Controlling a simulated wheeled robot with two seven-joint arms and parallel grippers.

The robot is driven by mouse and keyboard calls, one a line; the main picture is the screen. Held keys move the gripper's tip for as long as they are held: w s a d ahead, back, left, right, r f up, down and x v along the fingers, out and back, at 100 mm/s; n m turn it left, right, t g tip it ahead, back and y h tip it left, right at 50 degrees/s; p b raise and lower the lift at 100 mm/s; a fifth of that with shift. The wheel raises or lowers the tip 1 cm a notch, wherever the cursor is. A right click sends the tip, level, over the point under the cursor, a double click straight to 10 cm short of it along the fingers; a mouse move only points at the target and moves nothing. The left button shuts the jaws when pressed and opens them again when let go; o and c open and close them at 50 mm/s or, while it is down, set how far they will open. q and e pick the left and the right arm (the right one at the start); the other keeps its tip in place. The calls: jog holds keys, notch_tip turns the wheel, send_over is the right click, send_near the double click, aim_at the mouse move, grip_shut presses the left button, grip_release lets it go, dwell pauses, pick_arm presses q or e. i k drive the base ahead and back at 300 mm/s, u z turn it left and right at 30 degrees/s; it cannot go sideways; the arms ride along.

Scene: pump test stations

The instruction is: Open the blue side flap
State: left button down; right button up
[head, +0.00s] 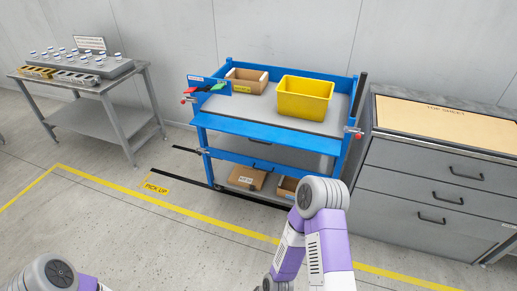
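The blue side flap (262,130) is a long blue panel along the near side of the blue cart (349,112), just below the level of its grey top deck. I cannot tell from this view whether it is latched. A red-tipped latch or knob (190,91) shows at the cart's left end. Another red one (352,133) shows at its right end. Neither of my grippers is in view. My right arm rises in front of the cart's lower right part. Only a joint of my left arm shows at the bottom left corner.
A yellow bin (304,98) and an open cardboard box (236,76) stand on the cart's deck. Boxes sit on its lower shelf. A grey drawer cabinet (425,165) stands close right. A grey table (98,84) stands left. The floor before the cart is clear around the yellow line.

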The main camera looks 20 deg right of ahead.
aim_at(329, 146)
jog(key=u, duration=0.4)
jog(key=i, duration=1.75)
jog(key=z, duration=0.95)
